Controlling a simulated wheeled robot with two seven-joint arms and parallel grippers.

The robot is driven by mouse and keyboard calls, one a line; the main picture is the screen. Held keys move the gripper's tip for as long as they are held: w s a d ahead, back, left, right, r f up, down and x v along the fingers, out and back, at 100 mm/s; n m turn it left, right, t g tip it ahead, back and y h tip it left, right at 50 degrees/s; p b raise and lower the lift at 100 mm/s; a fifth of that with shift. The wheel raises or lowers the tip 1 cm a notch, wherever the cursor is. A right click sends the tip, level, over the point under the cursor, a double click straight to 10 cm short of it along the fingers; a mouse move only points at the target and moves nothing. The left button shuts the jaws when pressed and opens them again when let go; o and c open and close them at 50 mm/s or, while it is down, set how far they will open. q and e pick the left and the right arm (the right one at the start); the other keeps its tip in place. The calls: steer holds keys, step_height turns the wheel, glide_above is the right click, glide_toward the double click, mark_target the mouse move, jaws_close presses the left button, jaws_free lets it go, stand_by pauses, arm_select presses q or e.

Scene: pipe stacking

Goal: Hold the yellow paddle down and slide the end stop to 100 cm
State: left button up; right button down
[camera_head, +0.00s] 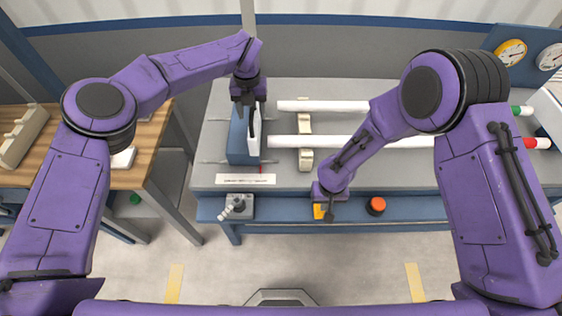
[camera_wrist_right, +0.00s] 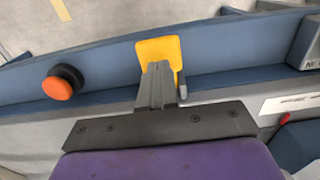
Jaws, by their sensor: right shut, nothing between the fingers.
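The yellow paddle (camera_head: 318,211) (camera_wrist_right: 160,46) is on the front edge of the blue-grey bench. My right gripper (camera_head: 328,212) (camera_wrist_right: 158,84) is shut and empty, with its fingertips over the paddle in the right wrist view. They appear to touch it, but whether the paddle is pressed down I cannot tell. The end stop, a blue block (camera_head: 238,138) with a white face, stands at the left of the bench. My left gripper (camera_head: 251,118) points down at the end stop's top. Whether it grips anything there is hidden. A white scale strip (camera_head: 240,179) lies in front of the stop, with a red mark near its right end.
Two white pipes (camera_head: 320,105) (camera_head: 290,141) lie on cream supports right of the end stop. An orange button (camera_head: 376,205) (camera_wrist_right: 58,88) is right of the paddle in the head view. A grey joystick box (camera_head: 238,206) is on the front edge. A wooden table (camera_head: 150,150) stands left.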

arm_select(q)
steer(key=shift+s+d+r, duration=0.1)
arm_select(e)
steer(key=shift+s, duration=0.1)
arm_select(q)
steer(key=shift+r, duration=3.5)
arm_select(e)
steer(key=shift+r, duration=0.1)
step_height(320, 180, up, 10)
